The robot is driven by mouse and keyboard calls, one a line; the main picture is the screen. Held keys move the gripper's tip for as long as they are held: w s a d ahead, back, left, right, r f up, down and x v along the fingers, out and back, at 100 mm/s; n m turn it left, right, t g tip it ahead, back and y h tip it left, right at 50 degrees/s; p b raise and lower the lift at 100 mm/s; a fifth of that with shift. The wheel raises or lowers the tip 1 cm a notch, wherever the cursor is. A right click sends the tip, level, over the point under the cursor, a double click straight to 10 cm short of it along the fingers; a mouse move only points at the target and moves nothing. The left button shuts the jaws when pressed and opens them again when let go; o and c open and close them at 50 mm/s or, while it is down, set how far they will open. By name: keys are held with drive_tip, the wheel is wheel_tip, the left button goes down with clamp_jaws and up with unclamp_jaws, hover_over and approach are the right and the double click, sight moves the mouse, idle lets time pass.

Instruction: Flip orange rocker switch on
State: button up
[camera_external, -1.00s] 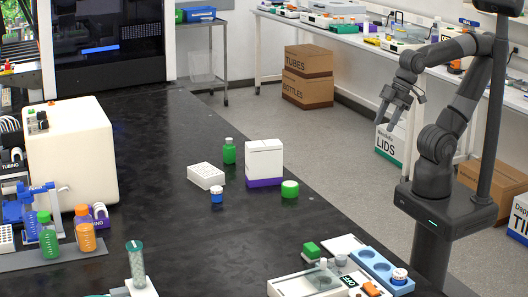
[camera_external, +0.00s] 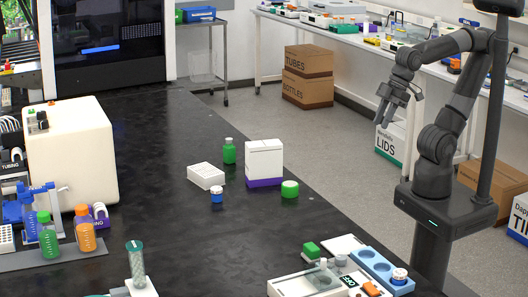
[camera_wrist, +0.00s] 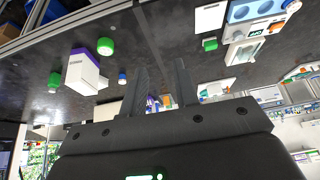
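A small orange part (camera_external: 371,289), which looks like the orange rocker switch, sits on a white instrument (camera_external: 290,288) at the near right of the black bench. A small green display (camera_external: 348,281) is beside it. I cannot tell which way the rocker is tipped. An orange patch (camera_wrist: 276,27) also shows on the instrument at the upper right of the wrist view. My gripper (camera_external: 388,100) hangs above the floor beyond the bench edge, well apart from the instrument. In the wrist view its two fingers (camera_wrist: 161,88) are spread with nothing held between them.
A blue tray (camera_external: 377,264) with a capped jar (camera_external: 399,277) and a green block (camera_external: 310,251) stand beside the instrument. A white and purple box (camera_external: 264,160), a green-capped jar (camera_external: 290,189) and a green bottle (camera_external: 229,151) stand mid-bench. The front middle of the bench is clear.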

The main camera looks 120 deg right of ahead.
drive_tip(key=shift+g, duration=0.5)
drive_tip(key=w+a+r, duration=0.1)
drive_tip(key=w+a, duration=0.1)
drive_tip(key=w, duration=0.1)
drive_tip(key=w+a+r, duration=0.1)
drive_tip(key=w+a, duration=0.1)
drive_tip(key=w, duration=0.2)
drive_tip(key=w+a+r, duration=0.1)
drive_tip(key=w+a, duration=0.2)
drive_tip(key=w, duration=0.1)
drive_tip(key=shift+w+a, duration=0.1)
drive_tip(key=shift+w, duration=0.15)
clamp_jaws()
drive_tip(key=w+a+f+g, duration=0.1)
drive_tip(key=w+a+f, duration=0.2)
drive_tip(key=w+a, duration=0.6)
drive_tip(key=w+a+f, duration=0.3)
drive_tip(key=w+a, duration=0.2)
drive_tip(key=a, duration=0.8)
drive_tip(key=w+a+f, duration=0.1)
drive_tip(key=a+f, duration=0.6)
drive_tip(key=a, duration=0.6)
drive_tip(key=shift+w+f+h, duration=0.15)
drive_tip(key=shift+w+h, duration=0.05)
drive_tip(key=shift+h, duration=0.1)
